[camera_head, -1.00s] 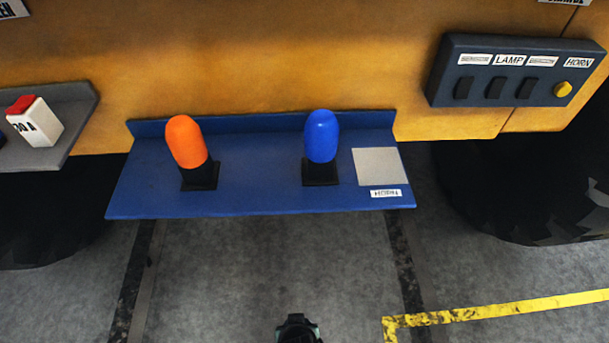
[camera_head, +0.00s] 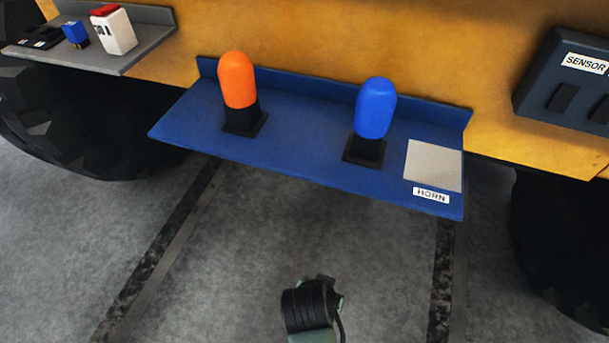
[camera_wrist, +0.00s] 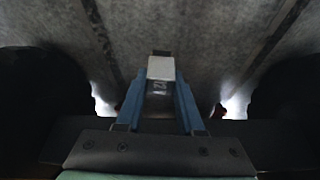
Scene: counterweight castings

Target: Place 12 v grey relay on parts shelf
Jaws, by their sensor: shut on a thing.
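In the wrist view, my gripper (camera_wrist: 160,95) is shut on a small grey block, the relay (camera_wrist: 161,70), held between its two blue fingers. Its marking is too small to read, and grey floor lies beyond it. In the head view, a grey shelf (camera_head: 135,54) at the upper left holds a small blue block (camera_head: 75,34), a white box with a red top (camera_head: 114,32) and dark flat pieces. No label reading "parts" shows on it. Part of my arm shows at the bottom; the held relay cannot be made out there.
A blue shelf (camera_head: 300,155) in the middle carries an orange lamp (camera_head: 238,80), a blue lamp (camera_head: 375,108) and a bare pale square (camera_head: 433,166) above a HORN label. A dark switch panel (camera_head: 575,85) sits at the right. Black tyres flank open floor below.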

